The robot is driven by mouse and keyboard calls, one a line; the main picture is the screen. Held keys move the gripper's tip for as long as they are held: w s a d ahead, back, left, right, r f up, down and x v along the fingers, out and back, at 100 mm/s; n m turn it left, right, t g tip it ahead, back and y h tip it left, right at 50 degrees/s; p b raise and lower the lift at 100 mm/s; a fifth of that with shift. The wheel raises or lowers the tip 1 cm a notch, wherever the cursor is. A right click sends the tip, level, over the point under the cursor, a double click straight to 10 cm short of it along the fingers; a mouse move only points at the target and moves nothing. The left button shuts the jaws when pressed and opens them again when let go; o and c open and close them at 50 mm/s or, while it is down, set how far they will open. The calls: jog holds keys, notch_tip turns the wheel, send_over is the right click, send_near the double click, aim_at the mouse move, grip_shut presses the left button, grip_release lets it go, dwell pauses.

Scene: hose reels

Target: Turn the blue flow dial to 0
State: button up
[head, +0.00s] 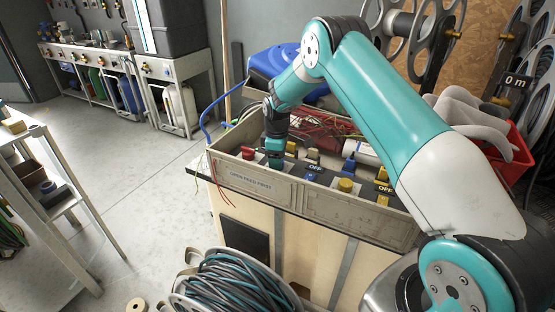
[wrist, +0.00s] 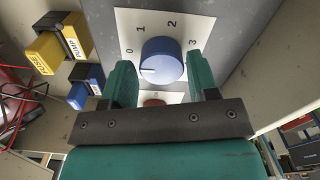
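The blue flow dial (wrist: 163,58) sits on a pale plate (wrist: 128,24) marked 0, 1, 2 and 3. Its dark pointer line is on the left side, toward the 0 side and slightly below the 0 mark. My gripper (wrist: 161,68) is open, with one green finger on each side of the dial. Gaps show between fingers and dial; I cannot tell whether either touches it. In the head view my gripper (head: 277,150) reaches down into the bench-top tray, and the dial is hidden there.
A red part (wrist: 153,102) shows below the dial between the fingers. Labelled yellow (wrist: 46,52) and blue (wrist: 78,95) switches are to the left. The crate-like tray (head: 262,184) holds a yellow knob (head: 345,185), red wires (head: 320,128) and several OFF-labelled switches. A hose reel (head: 235,285) stands in front.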

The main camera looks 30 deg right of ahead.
jog(key=shift+o, duration=1)
notch_tip(320, 180, up, 17)
jog(key=shift+r+b, duration=0.2)
jog(key=shift+b, duration=0.2)
